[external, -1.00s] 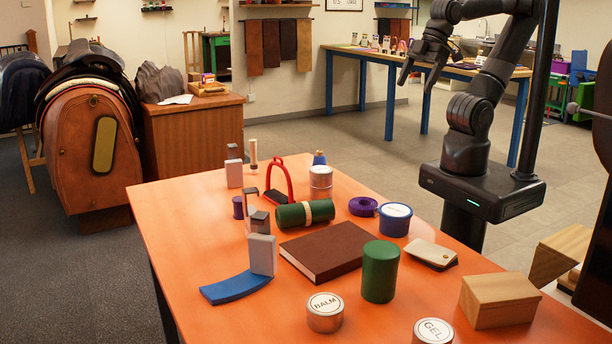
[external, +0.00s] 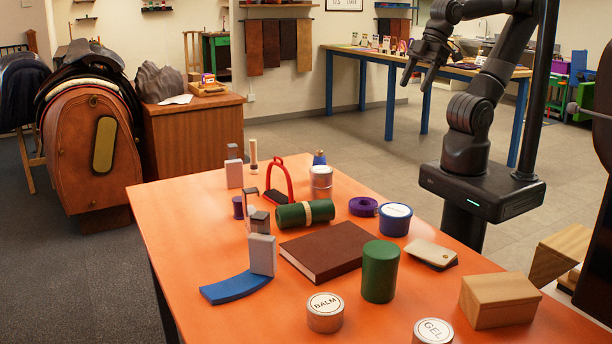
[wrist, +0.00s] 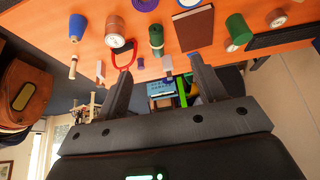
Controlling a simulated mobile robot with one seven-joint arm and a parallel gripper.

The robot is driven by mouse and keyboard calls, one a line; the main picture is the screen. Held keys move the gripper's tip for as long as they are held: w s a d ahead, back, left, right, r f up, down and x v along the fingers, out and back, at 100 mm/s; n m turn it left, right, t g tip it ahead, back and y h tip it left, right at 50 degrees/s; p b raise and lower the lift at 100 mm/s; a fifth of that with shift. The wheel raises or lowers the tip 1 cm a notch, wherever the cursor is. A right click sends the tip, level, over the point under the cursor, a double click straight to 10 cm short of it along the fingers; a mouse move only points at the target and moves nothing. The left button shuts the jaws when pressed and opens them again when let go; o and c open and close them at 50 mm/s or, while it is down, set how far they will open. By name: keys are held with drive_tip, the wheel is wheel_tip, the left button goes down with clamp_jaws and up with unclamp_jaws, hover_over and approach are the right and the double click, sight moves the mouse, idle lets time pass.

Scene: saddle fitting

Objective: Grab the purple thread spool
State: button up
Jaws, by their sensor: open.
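The purple thread spool (external: 238,207) is a small upright cylinder near the table's left edge in the external view. It stands left of the red stirrup (external: 284,178) and close to small grey-topped blocks. In the wrist view a small purple shape that looks like the spool (wrist: 140,64) shows near the table edge, between my fingers in the picture. My gripper (external: 415,84) is open and empty, raised high beyond the table and well apart from the spool. Its two spread fingers also show in the wrist view (wrist: 158,66).
The orange table (external: 200,320) is crowded. A green roll (external: 305,213), a brown book (external: 328,250) and a grey block (external: 262,254) stand near the spool. A flat purple ring (external: 363,206) lies beside a blue tin (external: 395,219). The table's left edge strip is mostly clear.

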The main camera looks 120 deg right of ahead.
drive_tip(key=shift+c, duration=0.4)
drive_tip(key=m+g+h, duration=0.1)
drive_tip(key=m, duration=0.2)
hover_over(239, 201)
drive_tip(key=s, duration=0.5)
wheel_tip(239, 201, down, 22)
drive_tip(key=f, duration=0.1)
drive_tip(key=x, duration=0.6)
drive_tip(key=shift+w+d+r, duration=0.1)
drive_tip(key=shift+w+d, duration=0.15)
drive_tip(key=shift+x, duration=2.6)
drive_tip(key=shift+s+a, duration=0.15)
